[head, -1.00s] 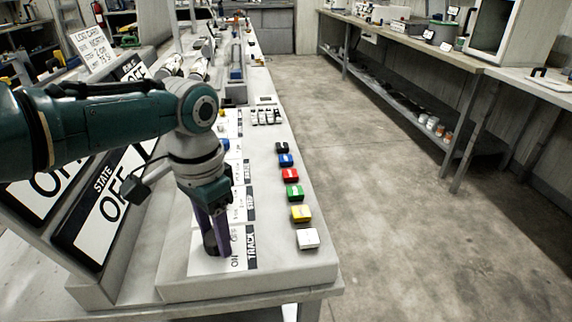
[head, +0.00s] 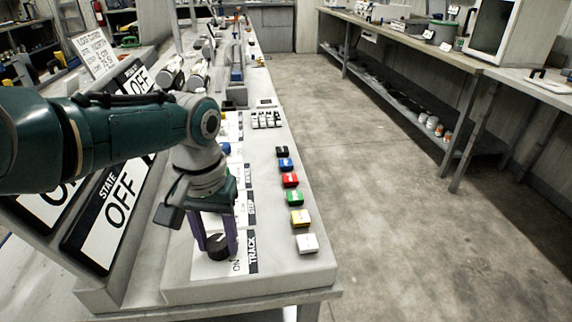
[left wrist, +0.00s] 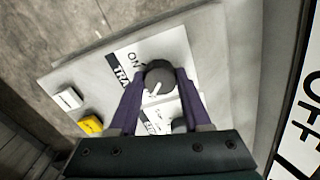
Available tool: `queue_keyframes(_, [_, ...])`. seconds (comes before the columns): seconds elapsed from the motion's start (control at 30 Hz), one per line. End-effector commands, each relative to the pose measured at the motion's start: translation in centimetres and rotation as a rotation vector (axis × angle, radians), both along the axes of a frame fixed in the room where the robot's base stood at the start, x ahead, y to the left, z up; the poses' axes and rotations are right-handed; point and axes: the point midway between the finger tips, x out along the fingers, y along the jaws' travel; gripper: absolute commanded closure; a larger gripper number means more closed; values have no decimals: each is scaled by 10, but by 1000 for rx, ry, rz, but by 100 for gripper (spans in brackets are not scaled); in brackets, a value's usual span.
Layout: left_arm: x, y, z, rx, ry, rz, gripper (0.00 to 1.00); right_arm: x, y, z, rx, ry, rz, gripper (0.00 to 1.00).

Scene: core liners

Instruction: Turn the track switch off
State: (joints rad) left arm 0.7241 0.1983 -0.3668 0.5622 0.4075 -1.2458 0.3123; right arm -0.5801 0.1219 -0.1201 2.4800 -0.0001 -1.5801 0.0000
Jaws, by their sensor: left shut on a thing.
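The track switch is a round dark knob (head: 218,248) on a white label plate (head: 240,265) marked TRACK and ON, at the near end of the console. In the left wrist view the knob (left wrist: 160,76) shows a white pointer line, and the word ON stands beside it. My left gripper (head: 217,240) points down with its purple fingers on either side of the knob, shut on it. In the left wrist view the fingers (left wrist: 158,95) reach the knob's sides. The OFF mark of this switch is hidden. My right gripper is not in view.
A column of coloured blocks, with a white one (head: 307,243) and a yellow one (head: 300,218) nearest, lies right of the labels. A tilted STATE OFF sign (head: 118,208) stands left of the arm. Open floor (head: 400,240) lies to the right.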

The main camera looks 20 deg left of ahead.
Motion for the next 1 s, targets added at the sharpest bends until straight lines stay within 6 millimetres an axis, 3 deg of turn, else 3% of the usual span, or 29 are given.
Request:
queue_keyframes(0.47, [1,0,1,-1,-2,16,100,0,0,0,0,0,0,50])
queue_keyframes(0.5, [1,0,1,-1,-2,16,48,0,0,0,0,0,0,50])
queue_keyframes(0.73, [1,0,0,-1,-1,14,23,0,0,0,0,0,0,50])
queue_keyframes(1.0, [0,0,2,0,-1,13,22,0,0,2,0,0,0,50])
